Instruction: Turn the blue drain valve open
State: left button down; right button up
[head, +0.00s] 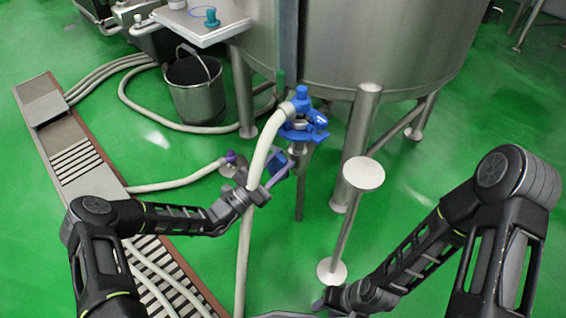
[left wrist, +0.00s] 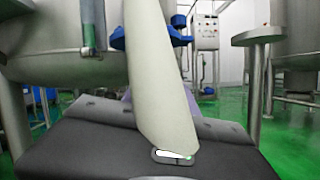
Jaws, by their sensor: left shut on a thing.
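The blue drain valve (head: 303,130) sits under the tank's front edge, on an upright metal pipe, with a pale hose (head: 263,145) joined to its blue top fitting. My left gripper (head: 285,172) is just below and left of the valve body, its lavender fingers shut on a blue handle piece (head: 278,160). The hose passes close in front of this gripper and hides part of it. In the left wrist view the hose (left wrist: 155,75) covers the fingertips, and blue valve parts (left wrist: 176,38) show behind it. My right gripper (head: 328,299) is low at the bottom edge; its fingers are unclear.
The steel tank (head: 365,45) and its legs stand behind the valve. A round-topped metal post (head: 364,173) stands to the right. A bucket (head: 195,90) and a grated floor channel (head: 75,155) lie left. Green floor is open at far right.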

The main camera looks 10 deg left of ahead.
pick_arm(q)
jog(key=shift+w+a+n+t+y+p, duration=0.2)
jog(key=shift+n+t+y, duration=0.1)
jog(key=shift+n, duration=0.45)
jog(key=shift+w+a+n+t+y+p, duration=0.2)
jog(key=shift+n+t+y, duration=0.1)
jog(key=shift+n, duration=0.5)
jog(key=shift+w+a+n+t+y+p, duration=0.1)
jog(key=shift+a+n+t+y+p, duration=0.15)
jog(key=shift+n, duration=0.5)
jog(key=shift+y, duration=0.25)
jog(key=c, duration=1)
grip_release()
jog(key=shift+r, duration=0.1)
jog(key=shift+o, duration=0.2)
jog(key=v, duration=0.7)
jog(key=shift+s+a+f+p, duration=0.2)
jog(key=shift+f+p, duration=0.05)
jog(key=shift+p, duration=0.15)
